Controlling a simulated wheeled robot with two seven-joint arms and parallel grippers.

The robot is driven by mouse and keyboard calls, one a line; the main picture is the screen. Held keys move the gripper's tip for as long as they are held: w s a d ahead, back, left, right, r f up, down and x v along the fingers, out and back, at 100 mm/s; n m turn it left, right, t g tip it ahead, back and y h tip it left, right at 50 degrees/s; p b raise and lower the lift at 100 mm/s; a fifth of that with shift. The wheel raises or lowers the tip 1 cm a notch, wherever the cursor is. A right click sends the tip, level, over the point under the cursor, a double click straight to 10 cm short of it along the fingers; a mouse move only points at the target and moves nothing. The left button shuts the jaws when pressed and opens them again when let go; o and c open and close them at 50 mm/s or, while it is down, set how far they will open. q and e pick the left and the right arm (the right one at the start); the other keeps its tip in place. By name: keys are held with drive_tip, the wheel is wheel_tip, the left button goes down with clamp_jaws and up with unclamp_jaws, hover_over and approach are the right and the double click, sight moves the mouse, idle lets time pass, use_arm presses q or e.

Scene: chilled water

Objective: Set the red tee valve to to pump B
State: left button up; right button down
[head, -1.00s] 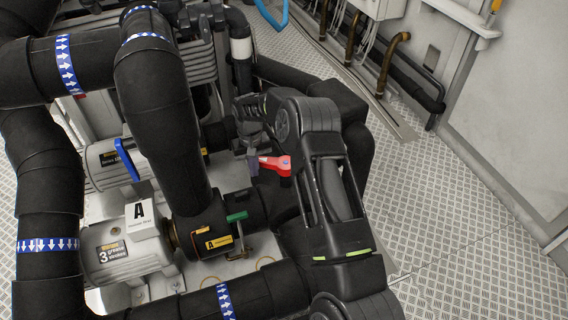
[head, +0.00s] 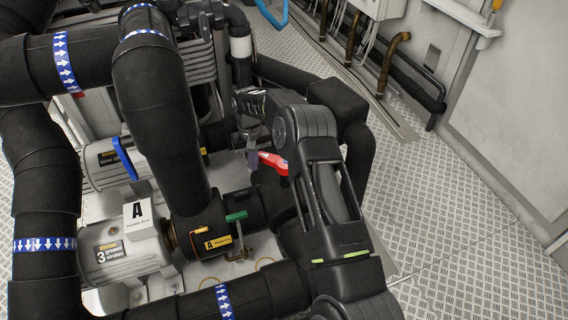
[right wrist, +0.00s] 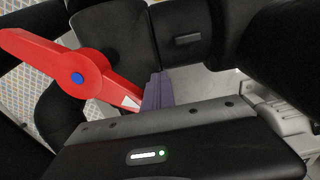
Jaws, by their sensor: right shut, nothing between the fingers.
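The red tee valve handle (head: 272,162) shows in the head view just right of my gripper's fingers, partly hidden by my right arm. In the right wrist view the red handle (right wrist: 45,58) has a blue centre bolt and a narrow end with a white mark. My right gripper (head: 253,161) is shut and empty. In the right wrist view its dark purple-grey fingertips (right wrist: 157,92) are beside the white-marked end and appear to touch it. My left gripper is not in view.
Pump A (head: 125,250) with its white label stands at the lower left, with a green handle (head: 236,216) beside it. A blue handle (head: 125,158) is on the pump behind. Thick black pipes (head: 150,90) surround the pumps. The patterned floor (head: 450,210) at right is clear.

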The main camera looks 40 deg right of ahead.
drive_tip(key=shift+w+d, duration=0.1)
drive_tip(key=shift+d, duration=0.05)
drive_tip(key=shift+w+d+b, duration=0.35)
drive_tip(key=shift+w, duration=0.05)
drive_tip(key=shift+d, duration=0.1)
idle(0.5)
drive_tip(key=shift+w+d+b, duration=0.35)
drive_tip(key=shift+d, duration=0.05)
drive_tip(key=shift+w+d+b, duration=0.3)
drive_tip(key=shift+d+b, duration=0.05)
drive_tip(key=shift+d, duration=0.25)
idle(0.4)
